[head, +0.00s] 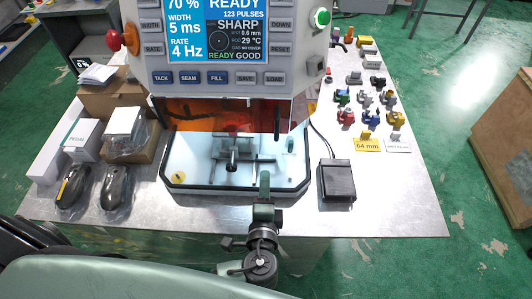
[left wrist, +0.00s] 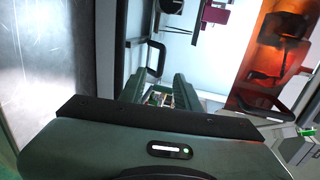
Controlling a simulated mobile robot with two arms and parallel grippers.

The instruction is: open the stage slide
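The machine (head: 228,90) stands on the table with its orange window (head: 205,113) above a lit chamber. A grey stage assembly (head: 233,157) with a small post sits inside the chamber. My left gripper (head: 264,182) is at the chamber's front edge, right of the stage. In the left wrist view, its two green fingers (left wrist: 162,92) stand apart. A dark loop handle (left wrist: 155,62) shows just beyond them; I cannot tell if they touch it. Another dark handle (left wrist: 280,90) is on the orange window. My right gripper is not in view.
A black pedal-like box (head: 336,181) lies right of the chamber. Several small coloured parts (head: 366,98) stand at the table's right, near a yellow "64 mm" card (head: 367,145). Boxes (head: 122,122) and two dark devices (head: 116,187) occupy the left. The table's front right is clear.

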